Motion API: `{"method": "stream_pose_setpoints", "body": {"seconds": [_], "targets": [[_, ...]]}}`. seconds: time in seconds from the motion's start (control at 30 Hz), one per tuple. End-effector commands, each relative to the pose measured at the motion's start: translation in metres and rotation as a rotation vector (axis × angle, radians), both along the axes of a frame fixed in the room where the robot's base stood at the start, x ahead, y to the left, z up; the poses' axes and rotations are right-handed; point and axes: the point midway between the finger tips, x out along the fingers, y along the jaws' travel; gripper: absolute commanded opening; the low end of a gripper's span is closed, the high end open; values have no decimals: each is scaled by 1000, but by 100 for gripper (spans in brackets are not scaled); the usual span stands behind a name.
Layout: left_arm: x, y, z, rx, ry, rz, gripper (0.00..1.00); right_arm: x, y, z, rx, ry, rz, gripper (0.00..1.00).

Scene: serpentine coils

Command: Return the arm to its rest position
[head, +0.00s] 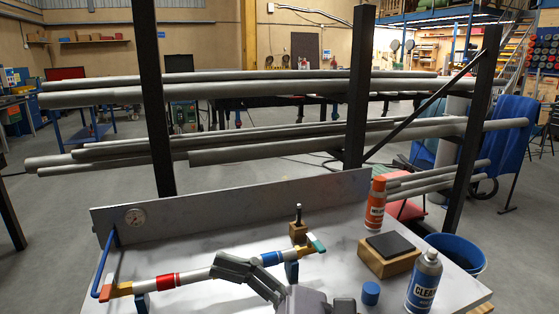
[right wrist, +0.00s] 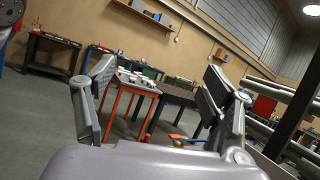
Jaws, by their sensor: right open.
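My right gripper shows in the right wrist view (right wrist: 160,95), its two grey fingers spread wide with nothing between them. In the head view its grey finger and body (head: 250,275) come in at the bottom centre. There the finger covers part of a pale tube (head: 205,274) with a red band, a blue band and coloured ends. The tube lies across blue supports (head: 142,302) above the worktop. I cannot tell from the picture whether the finger touches it. My left gripper is not in view.
At right are an orange can (head: 376,205), a wooden block with a dark pad (head: 390,262), a blue cap (head: 371,293) and a cleaner can (head: 423,282). A pipe rack (head: 355,110) stands behind.

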Motion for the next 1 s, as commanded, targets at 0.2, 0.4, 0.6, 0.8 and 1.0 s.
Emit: {"method": "stream_pose_setpoints", "body": {"seconds": [0.2,0.4,0.6,0.8,1.0], "targets": [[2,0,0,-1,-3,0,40,83,-88,11,547,788,-166,75],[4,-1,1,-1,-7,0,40,132,-186,-86,1065,1471,-312,75],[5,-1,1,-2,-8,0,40,102,-249,-222,1563,2007,-493,75],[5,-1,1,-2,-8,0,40,22,-275,-324,-1968,-2307,712,75],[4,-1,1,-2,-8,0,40,-54,-280,-373,-1800,-1948,741,75]]}}
